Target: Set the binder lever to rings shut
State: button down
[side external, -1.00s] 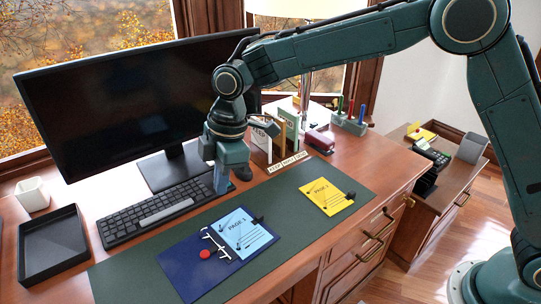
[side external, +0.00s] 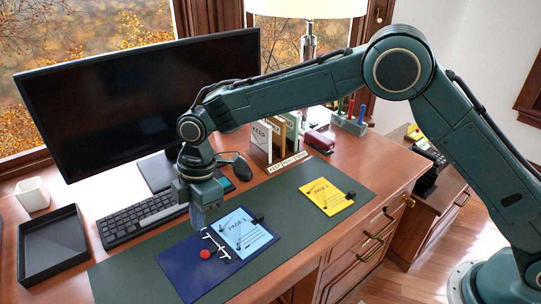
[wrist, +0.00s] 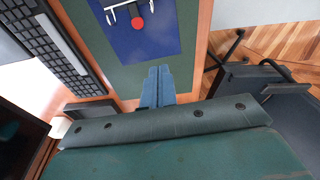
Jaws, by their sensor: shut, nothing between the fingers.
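The dark blue binder (side external: 185,272) lies flat on the green desk mat. A light blue sheet marked PAGE 1 (side external: 243,229) lies on its right part. White metal ring parts (side external: 216,243) run along its middle, with the lever's red round knob (side external: 205,254) beside them. The wrist view shows the binder (wrist: 160,45), red knob (wrist: 138,22) and metal arcs (wrist: 108,17) at its upper edge. I cannot tell whether the rings are open. My gripper (side external: 198,226) is shut and empty, near the binder's back edge, apart from the knob. Its fingers (wrist: 156,73) show together in the wrist view.
A keyboard (side external: 140,218) and monitor (side external: 130,105) stand behind the mat. A black tray (side external: 50,255) and white cup (side external: 32,194) are at left. A yellow PAGE 2 sheet (side external: 326,197) lies on the mat's right part. Upright folders (side external: 268,137) stand farther back.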

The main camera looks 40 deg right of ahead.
jog(key=shift+f, duration=0.15)
send_over(216, 258)
jog(key=a, duration=0.4)
jog(key=f, duration=0.9)
jog(key=shift+s+d, duration=0.15)
jog(key=shift+d, duration=0.05)
jog(key=shift+d+f, duration=0.8)
jog(key=shift+d, duration=0.3)
jog(key=shift+d+f, duration=0.3)
jog(key=shift+d, duration=0.35)
